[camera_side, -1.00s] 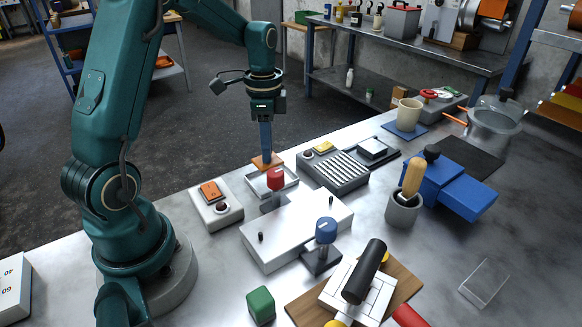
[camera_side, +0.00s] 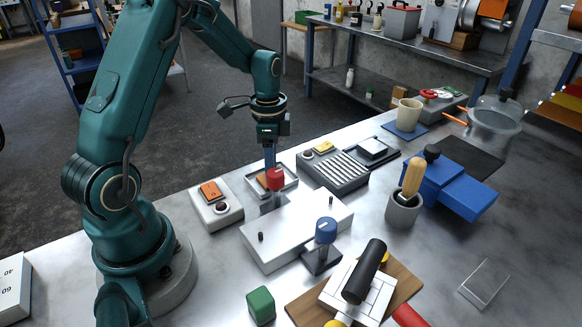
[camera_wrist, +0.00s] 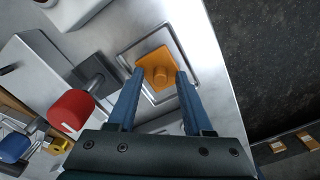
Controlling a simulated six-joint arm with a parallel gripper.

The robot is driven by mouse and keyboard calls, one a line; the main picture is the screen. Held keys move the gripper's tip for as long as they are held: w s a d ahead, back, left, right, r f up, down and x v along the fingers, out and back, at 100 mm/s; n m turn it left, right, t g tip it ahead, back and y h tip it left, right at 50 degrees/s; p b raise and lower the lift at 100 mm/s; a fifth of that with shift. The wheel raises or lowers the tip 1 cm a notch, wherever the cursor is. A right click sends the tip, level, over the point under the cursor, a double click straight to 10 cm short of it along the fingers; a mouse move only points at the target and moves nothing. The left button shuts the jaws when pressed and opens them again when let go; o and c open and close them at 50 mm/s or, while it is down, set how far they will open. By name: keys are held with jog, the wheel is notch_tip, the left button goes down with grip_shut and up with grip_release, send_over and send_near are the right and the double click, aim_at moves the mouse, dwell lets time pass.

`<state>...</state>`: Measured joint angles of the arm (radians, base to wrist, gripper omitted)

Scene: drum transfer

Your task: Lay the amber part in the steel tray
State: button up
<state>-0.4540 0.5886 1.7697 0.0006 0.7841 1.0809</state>
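The amber part (camera_wrist: 158,66) is a flat orange piece with a small raised knob, lying inside the shallow steel tray (camera_wrist: 125,55) in the wrist view. In the side view the amber part (camera_side: 263,181) shows in the tray (camera_side: 296,181), partly hidden behind a red knob. My gripper (camera_wrist: 160,73) is open, its blue fingers apart on either side of the part with gaps to the knob. In the side view my gripper (camera_side: 270,167) points straight down over the tray; its tips are partly hidden.
A red-knobbed post (camera_side: 276,180) stands close in front of the tray. A white block (camera_side: 297,229), a switch box (camera_side: 216,204) and a grey ribbed unit (camera_side: 333,169) surround it. A blue-knobbed post (camera_side: 325,232) stands nearer the camera.

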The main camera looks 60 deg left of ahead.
jog(key=shift+r, duration=0.1)
notch_tip(320, 180, up, 11)
jog(key=s+d+r+n+t, duration=0.3)
jog(key=s+d+n+t, duration=0.2)
jog(key=s+d, duration=0.7)
jog(key=shift+s+d+n+t, duration=0.35)
jog(key=shift+d+n, duration=0.45)
jog(key=shift+n, duration=0.3)
dwell(0.5)
